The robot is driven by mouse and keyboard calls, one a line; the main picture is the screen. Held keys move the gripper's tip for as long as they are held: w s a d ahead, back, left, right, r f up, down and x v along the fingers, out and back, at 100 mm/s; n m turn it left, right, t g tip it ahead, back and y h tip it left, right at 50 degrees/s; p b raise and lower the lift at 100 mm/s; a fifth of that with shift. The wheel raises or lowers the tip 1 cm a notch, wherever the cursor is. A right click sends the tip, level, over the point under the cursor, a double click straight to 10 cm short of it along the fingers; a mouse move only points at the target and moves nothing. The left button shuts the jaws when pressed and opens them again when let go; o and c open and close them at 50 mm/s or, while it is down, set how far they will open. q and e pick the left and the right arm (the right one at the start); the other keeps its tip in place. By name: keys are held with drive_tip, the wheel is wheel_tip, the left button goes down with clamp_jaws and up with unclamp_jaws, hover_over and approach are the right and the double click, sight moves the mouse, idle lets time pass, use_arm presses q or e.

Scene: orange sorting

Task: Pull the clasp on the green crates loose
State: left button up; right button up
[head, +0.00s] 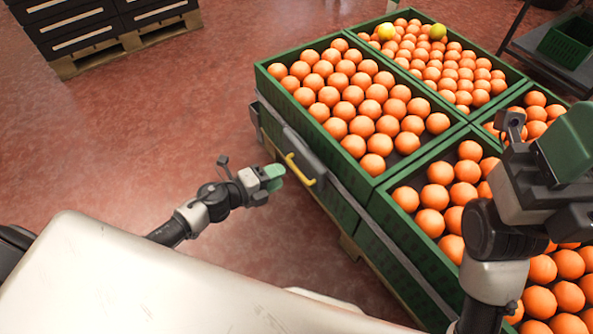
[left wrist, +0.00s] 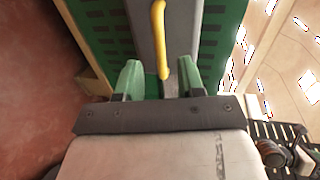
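The clasp is a yellow lever (head: 298,170) on a grey plate, part of a grey strap (head: 345,200) running along the side of the green crates (head: 375,178). My left gripper (head: 275,178) is close to the lever. In the left wrist view the yellow lever (left wrist: 159,40) points down toward the gap between the two green fingertips (left wrist: 160,78). The fingers are apart, with nothing seen gripped between them. My right gripper (head: 560,150) is over the oranges at the right; its finger gap is hidden.
A rack with a green bin (head: 568,42) is at far right. Floor left of the crates is clear.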

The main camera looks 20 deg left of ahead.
sight(295, 167)
use_arm(q)
drive_tip(key=b+x, duration=0.1)
drive_tip(key=x, duration=0.5)
drive_tip(key=shift+w+d, duration=0.15)
drive_tip(key=shift+w, duration=0.05)
drive_tip(key=shift+c, duration=0.2)
clamp_jaws()
